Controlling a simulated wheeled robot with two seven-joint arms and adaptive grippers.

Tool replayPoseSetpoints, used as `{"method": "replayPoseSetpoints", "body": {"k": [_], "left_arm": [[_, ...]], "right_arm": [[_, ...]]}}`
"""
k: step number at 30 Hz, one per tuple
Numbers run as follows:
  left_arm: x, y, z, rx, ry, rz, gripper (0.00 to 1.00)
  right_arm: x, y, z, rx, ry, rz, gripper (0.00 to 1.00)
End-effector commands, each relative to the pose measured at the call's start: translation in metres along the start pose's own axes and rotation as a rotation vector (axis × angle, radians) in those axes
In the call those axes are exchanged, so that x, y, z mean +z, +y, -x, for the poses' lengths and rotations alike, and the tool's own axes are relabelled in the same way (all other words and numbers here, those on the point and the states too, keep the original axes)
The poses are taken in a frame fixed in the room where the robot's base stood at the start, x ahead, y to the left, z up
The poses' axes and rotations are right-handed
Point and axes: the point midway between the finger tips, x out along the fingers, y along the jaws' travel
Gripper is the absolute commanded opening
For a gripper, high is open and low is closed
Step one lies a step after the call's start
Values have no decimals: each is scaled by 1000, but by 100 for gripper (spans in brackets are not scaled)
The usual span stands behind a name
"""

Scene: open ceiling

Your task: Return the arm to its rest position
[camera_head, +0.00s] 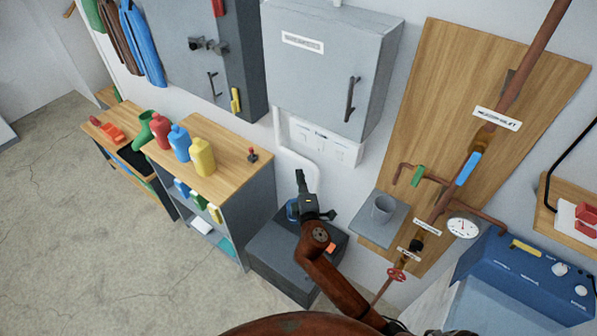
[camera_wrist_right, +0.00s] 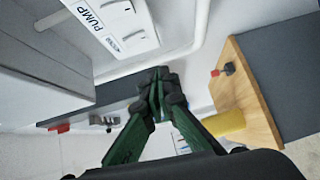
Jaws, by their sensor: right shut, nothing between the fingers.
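My right arm (camera_head: 318,255) reaches up from the bottom of the head view, over a dark grey box. Its gripper (camera_head: 300,180) points up toward the wall, in front of the white pump panel. In the right wrist view the gripper (camera_wrist_right: 158,90) has its green and black fingers together, with nothing between them. The fingers are in free air, apart from the cabinet and the shelf. My left gripper does not show in either view.
A shelf unit (camera_head: 232,171) with several coloured bottles stands left of the arm. A grey wall cabinet (camera_head: 315,60) hangs above. Floor at left is clear.

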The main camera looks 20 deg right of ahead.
Motion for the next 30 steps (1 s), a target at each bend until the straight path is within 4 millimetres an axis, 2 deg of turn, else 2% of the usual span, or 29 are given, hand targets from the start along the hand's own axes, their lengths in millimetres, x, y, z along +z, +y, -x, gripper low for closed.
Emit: {"method": "replayPoseSetpoints", "body": {"k": [13, 17, 20, 25, 30], "left_arm": [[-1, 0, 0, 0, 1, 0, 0], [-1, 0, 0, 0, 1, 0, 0], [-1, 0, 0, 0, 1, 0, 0], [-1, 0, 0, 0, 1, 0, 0], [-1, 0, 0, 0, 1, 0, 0]], "right_arm": [[-1, 0, 0, 0, 2, 0, 0], [3, -20, -2, -34, -1, -11, 0], [14, -64, -3, -112, -7, -43, 0], [43, -180, 9, -309, -37, -143, 0], [77, -296, 45, -501, -95, -262, 0]]}}
